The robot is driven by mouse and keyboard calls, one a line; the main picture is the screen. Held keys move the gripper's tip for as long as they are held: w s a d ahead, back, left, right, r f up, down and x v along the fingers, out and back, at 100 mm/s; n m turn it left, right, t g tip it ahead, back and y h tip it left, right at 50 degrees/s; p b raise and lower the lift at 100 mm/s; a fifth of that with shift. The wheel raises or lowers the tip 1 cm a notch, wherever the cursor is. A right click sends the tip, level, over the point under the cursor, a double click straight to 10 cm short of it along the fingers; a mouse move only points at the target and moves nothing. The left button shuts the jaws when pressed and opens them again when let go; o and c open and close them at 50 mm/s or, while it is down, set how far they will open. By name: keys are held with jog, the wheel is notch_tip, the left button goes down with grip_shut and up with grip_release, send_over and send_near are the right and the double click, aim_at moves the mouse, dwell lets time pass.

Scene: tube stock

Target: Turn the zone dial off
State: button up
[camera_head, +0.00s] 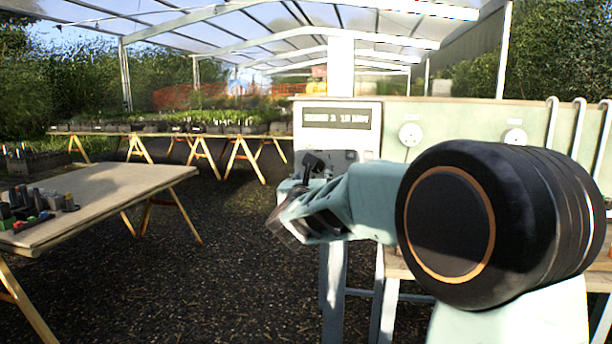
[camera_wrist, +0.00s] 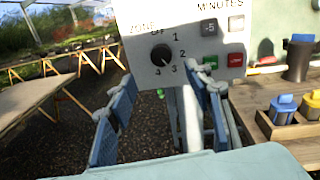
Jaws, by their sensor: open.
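The zone dial (camera_wrist: 163,65) is a round black knob on a pale control panel (camera_wrist: 140,32), marked OFF at the top and 1 to 4 around it. Its pointer seems to face the lower right, near 3. In the head view the panel's display (camera_head: 341,115) seems to read zone 3, 10 min, though blurred. My gripper (camera_wrist: 158,118) is open and empty, its blue-padded fingers spread below and in front of the panel, apart from the dial.
Grey (camera_wrist: 209,27), white (camera_wrist: 236,23), green (camera_wrist: 210,62) and red (camera_wrist: 235,60) buttons sit right of the dial. A wooden tray (camera_wrist: 284,131) with blue- and yellow-topped items and a black cup (camera_wrist: 298,62) stand right. A table (camera_head: 110,190) is at left; gravel between is clear.

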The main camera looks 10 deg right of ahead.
aim_at(317, 167)
jog(key=shift+m, duration=0.3)
jog(key=x, duration=0.5)
jog(key=p+x, duration=0.1)
jog(key=x, duration=0.4)
jog(key=shift+w+d+f, duration=0.1)
jog(key=shift+w+f, duration=0.15)
jog(key=shift+w, duration=0.05)
jog(key=c, duration=1.2)
